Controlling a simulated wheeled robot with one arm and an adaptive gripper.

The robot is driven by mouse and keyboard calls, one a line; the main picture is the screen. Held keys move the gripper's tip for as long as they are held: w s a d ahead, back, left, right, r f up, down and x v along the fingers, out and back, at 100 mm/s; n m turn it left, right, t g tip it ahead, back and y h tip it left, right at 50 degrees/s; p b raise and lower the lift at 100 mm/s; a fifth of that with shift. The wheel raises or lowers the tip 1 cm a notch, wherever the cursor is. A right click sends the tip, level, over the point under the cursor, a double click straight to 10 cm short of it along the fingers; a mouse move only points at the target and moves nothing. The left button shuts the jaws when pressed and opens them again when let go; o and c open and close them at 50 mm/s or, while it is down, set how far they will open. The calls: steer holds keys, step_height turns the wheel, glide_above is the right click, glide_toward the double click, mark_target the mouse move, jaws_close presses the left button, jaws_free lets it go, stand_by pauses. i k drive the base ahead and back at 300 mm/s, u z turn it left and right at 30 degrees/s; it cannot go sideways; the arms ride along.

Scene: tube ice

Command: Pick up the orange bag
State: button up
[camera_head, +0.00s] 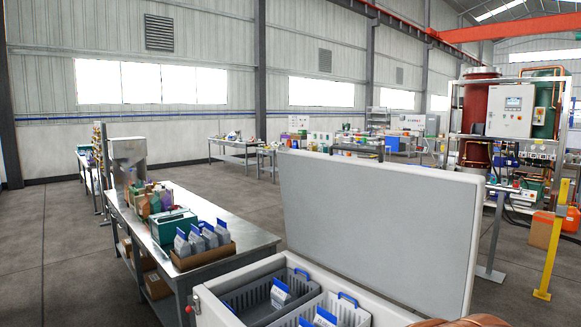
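A row of small upright bags in tan, green, purple and other colours stands on the long metal table at the left. An orange-tan bag (155,204) is among them, partly hidden by its neighbours; it is too small to tell its exact shade. A brown-orange rounded surface (462,322) shows at the bottom right edge, cut off by the frame, and I cannot tell what it is. My gripper is not in view.
A white chest with its lid (375,225) raised stands close in front, holding grey baskets (262,297) with blue-topped bags. On the metal table (238,232) are a green crate (172,227) and a cardboard box (204,257) of grey bags. Open floor (55,245) lies left.

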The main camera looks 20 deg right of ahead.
mark_target(144, 212)
steer(key=u, duration=1.8)
steer(key=i, duration=3.1)
steer(key=z, duration=1.55)
steer(key=i, duration=3.35)
